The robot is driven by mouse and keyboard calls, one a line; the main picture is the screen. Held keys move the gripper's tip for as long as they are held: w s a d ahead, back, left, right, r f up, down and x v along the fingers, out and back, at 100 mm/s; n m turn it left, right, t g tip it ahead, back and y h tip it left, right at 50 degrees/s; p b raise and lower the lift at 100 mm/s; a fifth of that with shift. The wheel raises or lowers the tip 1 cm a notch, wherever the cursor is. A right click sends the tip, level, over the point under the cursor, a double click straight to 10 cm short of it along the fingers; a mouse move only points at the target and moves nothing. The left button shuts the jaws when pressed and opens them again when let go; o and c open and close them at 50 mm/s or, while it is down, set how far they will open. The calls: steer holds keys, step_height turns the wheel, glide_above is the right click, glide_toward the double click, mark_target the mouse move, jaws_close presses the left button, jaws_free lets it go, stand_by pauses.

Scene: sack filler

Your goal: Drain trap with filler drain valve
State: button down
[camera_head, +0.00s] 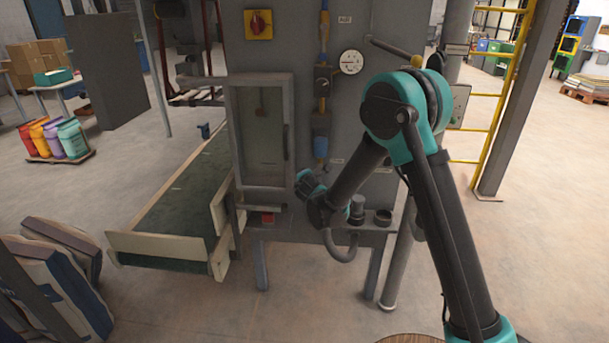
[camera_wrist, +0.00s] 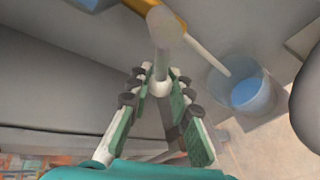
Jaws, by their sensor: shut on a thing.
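The air line's trap, with a blue bowl (camera_head: 320,124), hangs on the front of the grey filler cabinet, below a black regulator (camera_head: 322,80). My gripper (camera_head: 309,183) is just below it, in front of the cabinet; its fingertips cannot be made out in the head view. In the wrist view, my gripper's green-padded fingers (camera_wrist: 160,87) close in on a pale, slim stem (camera_wrist: 161,62) with a round end. It looks like the drain valve, though I cannot tell its setting. A translucent cup (camera_wrist: 248,92) with blue inside shows to the right, apart from the fingers.
A round gauge (camera_head: 351,62) sits right of the air line, and a red switch on a yellow plate (camera_head: 258,24) is higher up. A framed clear door (camera_head: 262,135) and a conveyor (camera_head: 170,205) lie left. Stacked sacks (camera_head: 60,270) stand front left.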

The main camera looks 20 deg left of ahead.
steer(key=d+n+h, duration=0.1)
steer(key=f+n+h, duration=0.1)
steer(key=n, duration=0.1)
steer(key=shift+w+d+f+t, duration=0.2)
steer(key=shift+d+f+t, duration=0.1)
steer(key=shift+d, duration=0.05)
steer(key=shift+w+d+f+n+t+h, duration=0.2)
steer(key=shift+d+n+h, duration=0.4)
steer(key=shift+n, duration=0.2)
steer(key=shift+w+d+f+n+t+h, duration=0.1)
steer(key=shift+d+f+n+t+h, duration=0.1)
steer(key=shift+d+n+h, duration=0.5)
steer(key=shift+a, duration=0.1)
steer(key=c, duration=1.3)
jaws_free()
steer(key=shift+c, duration=0.2)
steer(key=shift+s, duration=0.1)
steer(key=v, duration=1.2)
